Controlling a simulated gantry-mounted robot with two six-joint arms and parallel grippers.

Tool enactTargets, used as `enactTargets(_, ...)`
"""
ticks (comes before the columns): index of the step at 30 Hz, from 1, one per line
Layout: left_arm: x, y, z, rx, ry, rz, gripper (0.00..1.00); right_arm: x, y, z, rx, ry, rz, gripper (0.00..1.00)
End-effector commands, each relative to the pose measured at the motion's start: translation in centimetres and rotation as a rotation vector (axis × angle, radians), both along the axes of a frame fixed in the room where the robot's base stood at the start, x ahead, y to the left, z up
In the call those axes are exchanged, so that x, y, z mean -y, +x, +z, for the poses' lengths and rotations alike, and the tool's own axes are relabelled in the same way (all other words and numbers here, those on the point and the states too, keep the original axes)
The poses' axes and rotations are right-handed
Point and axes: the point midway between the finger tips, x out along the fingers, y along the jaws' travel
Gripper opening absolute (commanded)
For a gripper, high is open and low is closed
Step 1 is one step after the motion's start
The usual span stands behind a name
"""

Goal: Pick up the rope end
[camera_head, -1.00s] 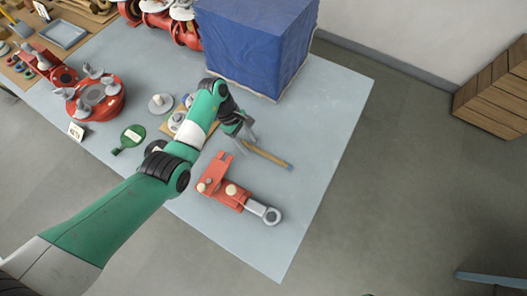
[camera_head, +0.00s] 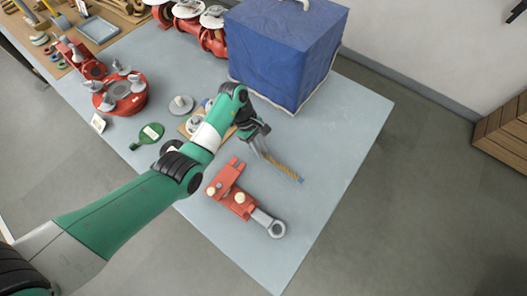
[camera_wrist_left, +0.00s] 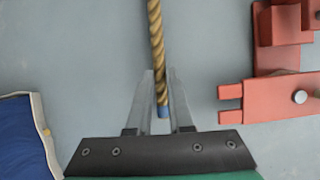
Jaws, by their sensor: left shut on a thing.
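A short tan twisted rope (camera_head: 283,168) with a blue tip lies on the grey table, between the blue covered box and the red clamp-like tool. My left gripper (camera_head: 264,152) is at the rope's end closer to the arm. In the left wrist view the rope (camera_wrist_left: 156,35) runs up from between the fingers (camera_wrist_left: 160,74), with its blue-banded end (camera_wrist_left: 164,112) inside the jaws. The fingers are shut on the rope, a little way in from that end. The other blue end points away from the gripper. My right gripper is not in view.
The blue covered box (camera_head: 275,55) stands behind the gripper. The red tool with a grey ring (camera_head: 238,202) lies just in front of the rope. A green paddle-shaped item (camera_head: 148,136) and red valve parts (camera_head: 122,95) are to the left. The table's right side is clear.

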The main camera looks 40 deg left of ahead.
Motion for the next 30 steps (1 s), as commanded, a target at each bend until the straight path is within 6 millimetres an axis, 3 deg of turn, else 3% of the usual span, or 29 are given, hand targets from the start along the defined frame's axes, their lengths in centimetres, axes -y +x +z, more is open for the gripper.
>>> enactTargets(2, 0.0, 0.1, 1.9, 0.005, 0.001, 0.0, 0.0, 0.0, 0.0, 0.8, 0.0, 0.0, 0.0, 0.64)
enactTargets(8, 2.6, -2.1, 6.2, 0.005, 0.001, -0.004, 0.0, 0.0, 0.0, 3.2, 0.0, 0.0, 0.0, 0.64)
enactTargets(9, 3.2, -2.7, 8.0, 0.002, 0.0, -0.003, 0.0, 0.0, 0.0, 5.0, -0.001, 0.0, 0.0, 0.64)
enactTargets(11, 4.0, -3.5, 9.6, 0.0, 0.0, -0.002, 0.0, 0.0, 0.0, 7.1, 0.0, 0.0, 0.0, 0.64)
enactTargets(15, 7.1, -6.2, 10.8, -0.003, 0.0, -0.004, 0.0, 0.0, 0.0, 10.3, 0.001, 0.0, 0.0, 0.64)
enactTargets(18, 8.7, -7.6, 11.4, -0.002, 0.0, -0.003, 0.0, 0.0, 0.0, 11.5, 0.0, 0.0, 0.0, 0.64)
enactTargets(24, 10.5, -9.0, 11.8, 0.001, 0.0, -0.002, 0.0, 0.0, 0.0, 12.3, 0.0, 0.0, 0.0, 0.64)
enactTargets(30, 10.6, -9.1, 11.7, 0.0, 0.0, 0.0, 0.0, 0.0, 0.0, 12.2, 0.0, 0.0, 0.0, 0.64)
